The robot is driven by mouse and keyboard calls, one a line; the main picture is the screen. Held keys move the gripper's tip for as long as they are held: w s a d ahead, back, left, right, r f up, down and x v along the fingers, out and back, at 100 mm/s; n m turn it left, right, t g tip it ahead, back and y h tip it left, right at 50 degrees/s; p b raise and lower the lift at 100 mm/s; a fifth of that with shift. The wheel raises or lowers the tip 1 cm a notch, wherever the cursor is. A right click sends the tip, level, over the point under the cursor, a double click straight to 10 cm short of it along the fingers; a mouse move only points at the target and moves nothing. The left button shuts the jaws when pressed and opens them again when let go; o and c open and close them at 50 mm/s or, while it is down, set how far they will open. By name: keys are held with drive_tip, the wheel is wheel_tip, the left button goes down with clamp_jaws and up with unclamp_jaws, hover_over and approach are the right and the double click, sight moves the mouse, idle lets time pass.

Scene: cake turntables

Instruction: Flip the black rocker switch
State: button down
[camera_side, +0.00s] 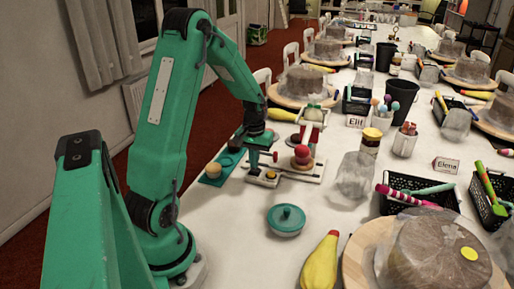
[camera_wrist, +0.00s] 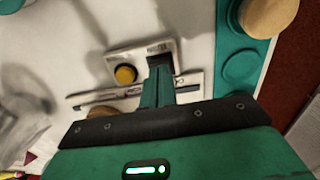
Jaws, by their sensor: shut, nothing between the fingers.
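A small pale plate (camera_wrist: 126,56) with a printed label carries a round yellow button (camera_wrist: 125,74) and a black rocker switch (camera_wrist: 160,59), seen in the wrist view. My gripper (camera_wrist: 160,70) is shut and empty, its green fingers pointing at the switch. The fingertips overlap the near part of the switch, so I cannot tell whether they touch it or which way it is tipped. In the side view my gripper (camera_side: 253,169) is low over the plate (camera_side: 263,180), next to the yellow button (camera_side: 270,175). The switch itself is hidden there.
A teal board (camera_side: 213,170) with round pieces lies left of the plate. A stand with a red ball (camera_side: 302,153) is close on the right. A lidded teal pot (camera_side: 286,219) stands nearer the camera. Clear tabletop lies in front of the plate.

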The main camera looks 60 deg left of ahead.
sight(255, 171)
drive_tip(key=shift+f, duration=0.8)
idle(0.7)
drive_tip(key=shift+r, duration=3.55)
drive_tip(key=s+d+r+m+t, duration=0.2)
drive_tip(key=d+r+m+t, duration=0.15)
drive_tip(key=d+r, duration=0.9)
drive_tip(key=s+d+r+m+t, duration=0.2)
drive_tip(key=s+d+m, duration=0.3)
drive_tip(key=s+d, duration=0.3)
drive_tip(key=shift+s+d, duration=0.25)
drive_tip(key=shift+d, duration=1.55)
drive_tip(key=shift+m, duration=0.25)
